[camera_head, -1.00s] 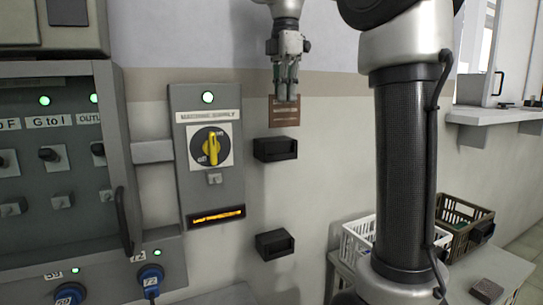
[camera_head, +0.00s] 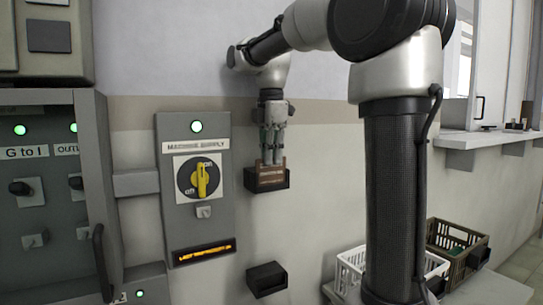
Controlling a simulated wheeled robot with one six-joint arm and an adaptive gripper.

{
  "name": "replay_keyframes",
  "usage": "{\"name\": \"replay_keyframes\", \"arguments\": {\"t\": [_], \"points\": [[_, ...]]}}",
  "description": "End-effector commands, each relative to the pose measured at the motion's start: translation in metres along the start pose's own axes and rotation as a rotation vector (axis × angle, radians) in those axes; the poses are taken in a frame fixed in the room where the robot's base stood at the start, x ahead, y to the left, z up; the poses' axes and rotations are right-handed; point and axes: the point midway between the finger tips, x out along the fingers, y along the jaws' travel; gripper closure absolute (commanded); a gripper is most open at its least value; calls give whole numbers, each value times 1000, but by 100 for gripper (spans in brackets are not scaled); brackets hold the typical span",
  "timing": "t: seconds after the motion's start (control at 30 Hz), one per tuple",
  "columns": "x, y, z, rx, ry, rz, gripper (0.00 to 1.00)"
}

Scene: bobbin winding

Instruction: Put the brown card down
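The brown card (camera_head: 270,173) is upright at the upper black wall holder (camera_head: 267,187), right of the machine supply panel. Its lower part overlaps the holder and seems to sit inside its opening, though its exact depth cannot be told. My gripper (camera_head: 272,158) points down from above, with its fingers closed on the card's top edge. A second, lower black holder (camera_head: 267,279) looks empty.
The grey machine supply panel (camera_head: 165,225) with a yellow rotary switch (camera_head: 201,180) stands close on the left. An open grey cabinet door (camera_head: 97,190) is further left. A white basket (camera_head: 350,272) and a brown basket (camera_head: 457,240) stand lower right.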

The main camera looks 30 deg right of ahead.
Motion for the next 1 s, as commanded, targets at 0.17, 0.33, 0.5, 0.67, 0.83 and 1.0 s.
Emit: {"name": "replay_keyframes", "arguments": {"t": [0.17,0.33,0.5,0.67,0.83,1.0], "points": [[0,0,0,0,0,1,100],[2,0,0,0,0,0,82],[2,0,0,0,0,0,73],[2,0,0,0,0,0,73],[-10,1,0,0,0,3,73],[-45,1,0,0,0,6,73]]}}
